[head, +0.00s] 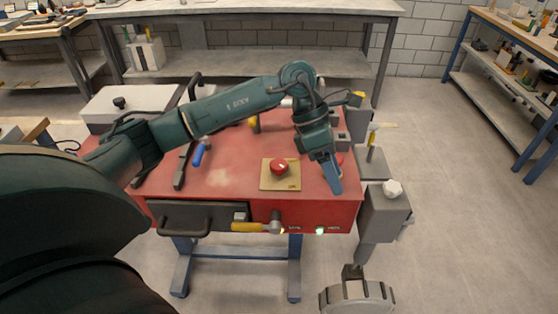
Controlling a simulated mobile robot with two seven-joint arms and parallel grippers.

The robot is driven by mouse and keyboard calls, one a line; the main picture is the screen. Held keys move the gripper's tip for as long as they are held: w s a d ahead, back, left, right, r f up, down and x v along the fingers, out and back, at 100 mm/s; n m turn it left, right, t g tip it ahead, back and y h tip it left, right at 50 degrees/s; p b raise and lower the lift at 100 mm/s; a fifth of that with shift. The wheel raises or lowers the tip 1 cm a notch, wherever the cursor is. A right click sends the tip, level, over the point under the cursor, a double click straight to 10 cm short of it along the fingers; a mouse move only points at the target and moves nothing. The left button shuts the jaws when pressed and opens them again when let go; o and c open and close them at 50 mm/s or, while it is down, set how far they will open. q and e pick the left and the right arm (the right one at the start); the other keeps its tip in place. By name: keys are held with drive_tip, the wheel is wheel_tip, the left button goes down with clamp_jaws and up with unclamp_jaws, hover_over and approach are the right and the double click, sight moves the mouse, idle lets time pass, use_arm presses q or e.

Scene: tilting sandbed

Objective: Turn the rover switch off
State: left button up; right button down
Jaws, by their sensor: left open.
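Nothing in the head view is clearly marked as the rover switch. A round red button (279,167) sits on a tan plate (267,184) on the red bench top (225,180). On the bench's front face is a yellow-handled part with a grey head (258,227), with small lit spots (320,230) to its right. My left arm reaches across the bench from the left. My left gripper (335,180) points down over the bench's right front corner, right of the red button and apart from it. It is open. Another red part shows partly behind it. My right gripper is not in view.
Grey boxy hardware with a white knob (392,188) stands off the bench's right side. A blue-handled tool (199,154) lies on the bench top. A drawer with a dark handle (184,222) is at the front left. Open floor (450,200) lies to the right.

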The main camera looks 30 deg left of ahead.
sight(278, 164)
use_arm(q)
drive_tip(key=w+a+r+t+y, duration=0.1)
drive_tip(key=w+a+r+y, duration=0.15)
drive_tip(key=a, duration=0.45)
drive_tip(key=w+a+r+y, duration=0.1)
drive_tip(key=a+r+y, duration=0.25)
drive_tip(key=a, duration=0.45)
drive_tip(key=shift+y, duration=0.3)
wheel_tip(278, 164, down, 13)
drive_tip(key=shift+s+f+p, duration=0.1)
drive_tip(key=shift+s+p, duration=0.05)
drive_tip(key=shift+p, duration=0.45)
drive_tip(key=c, duration=1)
drive_tip(key=shift+o, duration=0.2)
drive_tip(key=shift+n, duration=0.3)
